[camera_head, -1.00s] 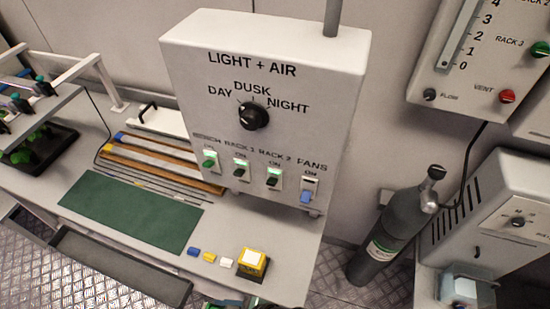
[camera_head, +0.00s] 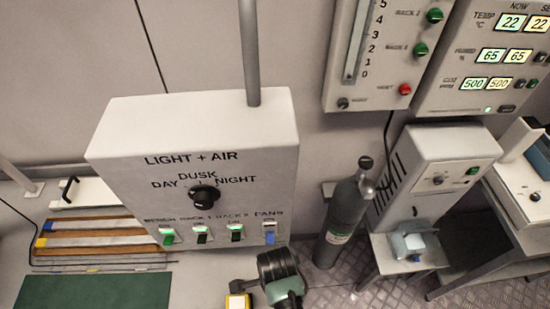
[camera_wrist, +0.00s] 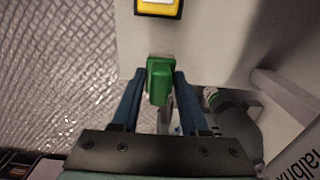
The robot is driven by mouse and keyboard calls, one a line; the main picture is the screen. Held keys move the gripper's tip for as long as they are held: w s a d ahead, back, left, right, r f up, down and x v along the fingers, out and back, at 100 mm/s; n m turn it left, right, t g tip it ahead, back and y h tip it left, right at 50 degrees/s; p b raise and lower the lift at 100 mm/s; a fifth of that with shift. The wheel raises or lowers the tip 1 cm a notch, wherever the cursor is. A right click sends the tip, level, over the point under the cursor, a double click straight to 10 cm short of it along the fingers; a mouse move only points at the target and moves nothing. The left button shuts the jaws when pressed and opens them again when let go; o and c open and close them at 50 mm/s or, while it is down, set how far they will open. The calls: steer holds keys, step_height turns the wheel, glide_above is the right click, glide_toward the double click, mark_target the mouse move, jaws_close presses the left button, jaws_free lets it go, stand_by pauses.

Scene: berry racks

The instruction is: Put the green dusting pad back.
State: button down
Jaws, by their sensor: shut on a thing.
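The green dusting pad (camera_wrist: 159,74) is in the wrist view, upright in the picture between the two blue fingers of my gripper (camera_wrist: 160,88). My gripper is shut on it. A thin pale edge shows at the pad's far end. The pad and gripper are near the edge of a pale bench top (camera_wrist: 215,50), with the patterned metal floor to the left. In the head view part of my arm shows at the bottom centre, and the pad cannot be made out there.
A yellow block with a white top (camera_head: 238,301) is on the bench, left of my arm. The LIGHT + AIR box (camera_head: 200,130) stands behind. A green mat (camera_head: 95,291) lies at left. A dark gas cylinder (camera_head: 345,220) and a grey machine (camera_head: 435,170) stand at right.

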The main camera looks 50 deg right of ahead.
steer(key=shift+f, duration=2.3)
steer(key=shift+c, duration=2.1)
jaws_free()
steer(key=shift+r, duration=0.1)
step_height(320, 180, up, 12)
steer(key=shift+f, duration=0.1)
